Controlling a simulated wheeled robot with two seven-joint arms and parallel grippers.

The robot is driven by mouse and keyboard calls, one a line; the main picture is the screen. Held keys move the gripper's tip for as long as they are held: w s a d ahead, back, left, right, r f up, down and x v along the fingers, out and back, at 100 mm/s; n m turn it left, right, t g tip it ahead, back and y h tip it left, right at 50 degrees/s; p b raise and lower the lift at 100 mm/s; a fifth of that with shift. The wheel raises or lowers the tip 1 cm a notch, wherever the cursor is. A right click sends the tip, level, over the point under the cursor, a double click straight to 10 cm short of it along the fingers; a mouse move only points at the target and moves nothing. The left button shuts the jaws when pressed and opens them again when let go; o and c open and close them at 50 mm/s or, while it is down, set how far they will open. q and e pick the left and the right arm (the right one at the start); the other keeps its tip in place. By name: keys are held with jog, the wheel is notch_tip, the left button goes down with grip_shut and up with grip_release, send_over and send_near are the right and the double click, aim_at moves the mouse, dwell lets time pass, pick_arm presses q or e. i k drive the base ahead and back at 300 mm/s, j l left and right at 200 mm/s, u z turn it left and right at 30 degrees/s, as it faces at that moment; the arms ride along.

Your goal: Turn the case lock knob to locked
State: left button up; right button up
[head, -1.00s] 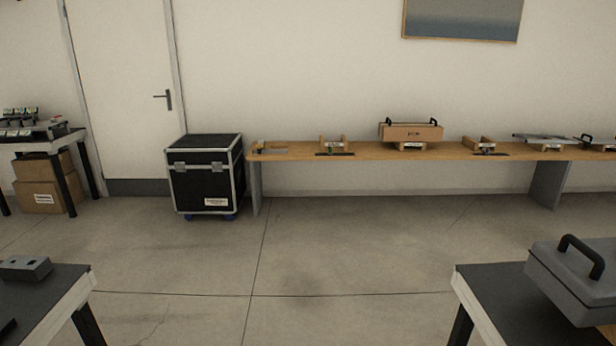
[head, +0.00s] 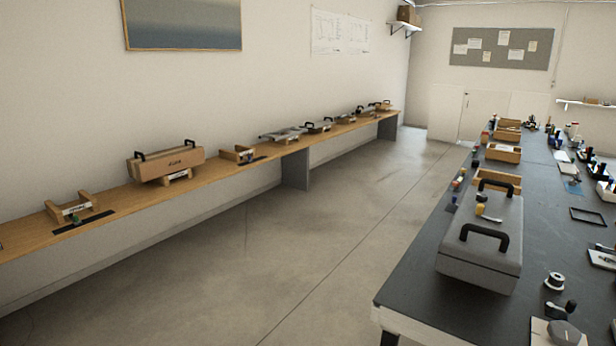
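Neither of my grippers is in view.
The dark workbench (head: 420,288) runs away along the right, with wooden trays (head: 503,153) and many small items on it. The wooden bench (head: 222,172) follows the left wall. Open grey floor (head: 290,255) lies between them.

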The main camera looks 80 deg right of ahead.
aim_at(481, 198)
jog(key=i+z, duration=0.15)
jog(key=z, duration=2)
